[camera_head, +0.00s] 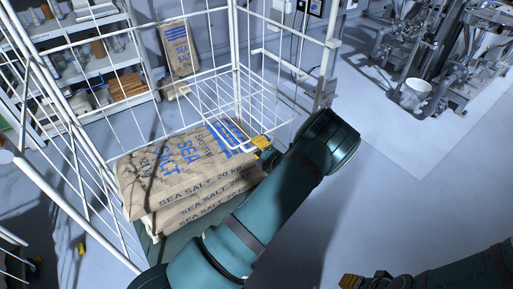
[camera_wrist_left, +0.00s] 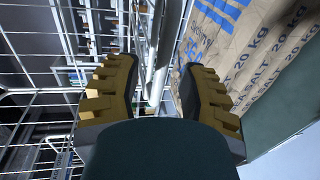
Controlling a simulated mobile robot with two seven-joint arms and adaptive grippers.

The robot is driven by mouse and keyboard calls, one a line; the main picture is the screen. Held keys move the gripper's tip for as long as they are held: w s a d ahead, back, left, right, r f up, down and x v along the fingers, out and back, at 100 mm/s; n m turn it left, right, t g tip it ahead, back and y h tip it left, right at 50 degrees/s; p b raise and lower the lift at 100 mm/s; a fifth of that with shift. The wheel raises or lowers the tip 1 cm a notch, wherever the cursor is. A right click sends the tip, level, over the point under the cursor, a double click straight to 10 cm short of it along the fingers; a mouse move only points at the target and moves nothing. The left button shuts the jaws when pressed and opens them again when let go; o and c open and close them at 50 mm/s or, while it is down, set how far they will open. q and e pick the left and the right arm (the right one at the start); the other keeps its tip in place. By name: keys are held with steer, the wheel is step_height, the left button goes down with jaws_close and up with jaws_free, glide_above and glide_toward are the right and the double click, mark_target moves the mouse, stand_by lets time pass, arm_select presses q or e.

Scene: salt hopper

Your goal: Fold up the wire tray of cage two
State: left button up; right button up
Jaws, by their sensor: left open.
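The white wire cage (camera_head: 236,50) stands at left and centre in the head view. A wire mesh panel (camera_head: 207,92), which looks like the tray, lies roughly level inside it, behind and partly hidden by the sacks. My left gripper (camera_head: 262,146) is at the sacks' right end, by the panel's near edge; my own wrist hides part of it. In the left wrist view the gripper (camera_wrist_left: 158,88) is open, with white rods (camera_wrist_left: 158,60) showing between its fingers; I cannot tell whether they touch. My right gripper (camera_head: 350,282) is only partly visible at the bottom edge.
A stack of sea salt sacks (camera_head: 190,168) lies in front of the mesh. Another sack (camera_head: 179,48) stands upright behind the cage. Shelves (camera_head: 97,70) stand at the back left. Machinery with a white bucket (camera_head: 414,93) stands at the upper right. The floor (camera_head: 400,170) at right is clear.

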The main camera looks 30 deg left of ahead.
arm_select(q)
steer(key=shift+w+a+f, duration=0.15)
steer(key=shift+w+a, duration=0.05)
steer(key=shift+a, duration=0.3)
jaws_close()
